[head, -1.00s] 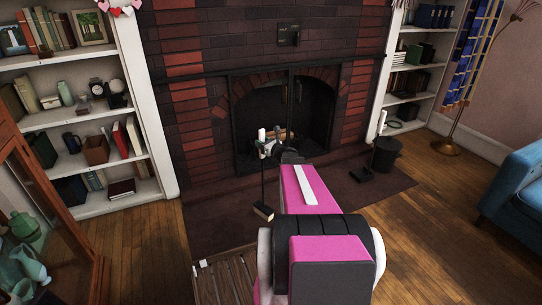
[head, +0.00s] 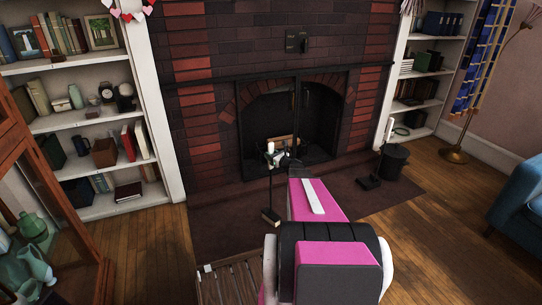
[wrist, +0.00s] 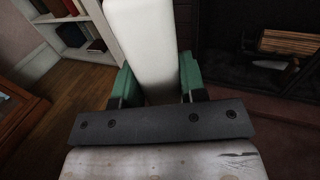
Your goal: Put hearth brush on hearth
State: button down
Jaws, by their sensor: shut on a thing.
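My gripper (head: 281,158) is shut on the white handle of the hearth brush (head: 271,147), which stands out above the fingers. In the wrist view the handle (wrist: 142,40) fills the gap between the green fingertips (wrist: 157,82). In the head view the brush's thin dark shaft hangs down, nearly upright, to a small head with a pale face. The hearth (head: 335,199) is the dark slab in front of the fireplace. The brush head shows against its left part; I cannot tell whether it touches. My arm hides part of the hearth.
A similar white-handled tool (head: 369,183) stands on the hearth's right side beside a black bucket (head: 393,162). Logs (head: 283,141) lie in the firebox. A slatted wooden surface (head: 232,281) is at the front left. Bookshelves flank the fireplace; a blue armchair (head: 519,206) is right.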

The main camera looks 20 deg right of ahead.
dwell(0.3)
jog(key=c, duration=0.7)
grip_release()
